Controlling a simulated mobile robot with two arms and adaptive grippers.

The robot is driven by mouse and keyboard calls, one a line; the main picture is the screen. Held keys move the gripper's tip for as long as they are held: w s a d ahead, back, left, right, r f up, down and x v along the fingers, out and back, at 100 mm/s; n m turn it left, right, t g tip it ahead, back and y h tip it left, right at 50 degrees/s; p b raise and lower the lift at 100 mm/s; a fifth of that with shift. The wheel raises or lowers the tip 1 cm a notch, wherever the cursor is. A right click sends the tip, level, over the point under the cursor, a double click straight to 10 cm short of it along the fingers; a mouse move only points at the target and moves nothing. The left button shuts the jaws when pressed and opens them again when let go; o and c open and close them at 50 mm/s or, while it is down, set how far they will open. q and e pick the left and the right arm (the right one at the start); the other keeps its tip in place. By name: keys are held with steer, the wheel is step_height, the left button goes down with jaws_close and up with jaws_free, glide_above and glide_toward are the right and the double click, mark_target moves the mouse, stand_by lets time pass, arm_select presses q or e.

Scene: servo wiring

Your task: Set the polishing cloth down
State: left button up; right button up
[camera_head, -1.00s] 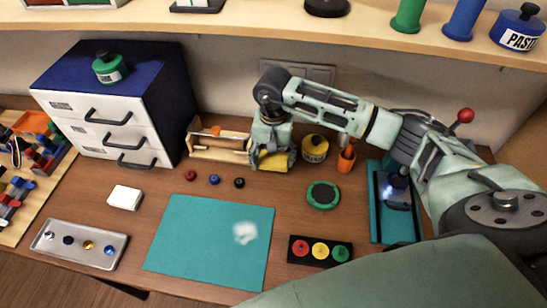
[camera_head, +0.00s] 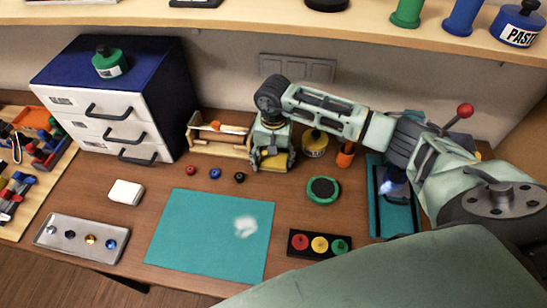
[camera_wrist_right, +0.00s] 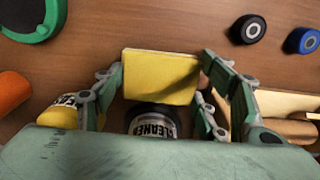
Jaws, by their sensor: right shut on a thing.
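The polishing cloth is a yellow folded pad (camera_head: 274,161), shown as a yellow rectangle in the right wrist view (camera_wrist_right: 160,77). My right gripper (camera_head: 272,152) points down at the back of the bench and is shut on the cloth; in the wrist view its fingers (camera_wrist_right: 162,85) stand on either side of it. The cloth is close to the bench top, but I cannot tell whether it touches. A jar labelled CLEANER (camera_wrist_right: 152,122) shows behind the cloth in the wrist view. My left gripper is not in view.
A wooden tray (camera_head: 218,146) stands just left of the gripper and a yellow jar (camera_head: 314,144) just right. Small wheels (camera_head: 214,174) and a green round pad (camera_head: 323,190) lie in front. A teal mat (camera_head: 195,240) bears a white patch.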

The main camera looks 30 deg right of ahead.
mark_target(273, 159)
steer(key=o, duration=0.7)
steer(key=shift+s+f, duration=0.1)
steer(key=shift+f, duration=0.05)
steer(key=shift+r+p, duration=0.35)
steer(key=shift+p, duration=0.1)
steer(key=shift+r+p, duration=0.45)
steer(key=shift+p, duration=0.15)
step_height(273, 159, up, 6)
steer(key=b, duration=0.3)
steer(key=shift+r, duration=0.6)
steer(key=shift+f, duration=0.1)
